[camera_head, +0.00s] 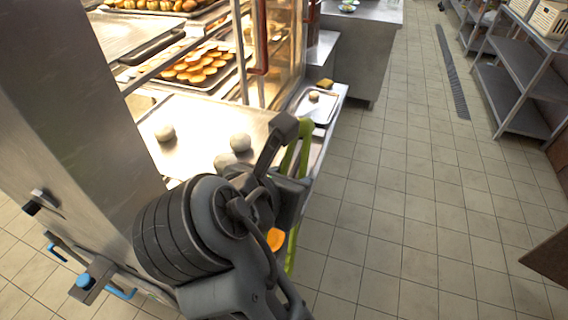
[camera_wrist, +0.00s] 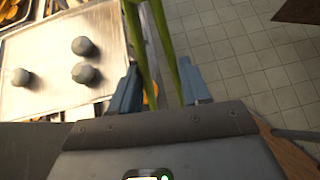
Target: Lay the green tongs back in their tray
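The green tongs (camera_head: 291,252) are in my gripper (camera_head: 290,178), beside the counter's right edge with floor behind them. In the wrist view the tongs (camera_wrist: 155,45) run between the two fingers of my gripper (camera_wrist: 160,88), one green arm close to each finger. The fingers look closed against them, and the tongs' lower part is cut off or hidden. A small metal tray (camera_head: 318,106) holding a round pale bun lies on the counter end, beyond my gripper. Whether it is the tongs' own tray, I cannot tell.
A large metal tray (camera_head: 185,112) with several pale dough balls lies left of my gripper; it also shows in the wrist view (camera_wrist: 45,50). A lit glass cabinet with baked goods stands behind. An orange round thing (camera_head: 276,239) shows beneath my gripper. Tiled floor (camera_head: 400,200) is clear rightward; shelves (camera_head: 510,80) stand far right.

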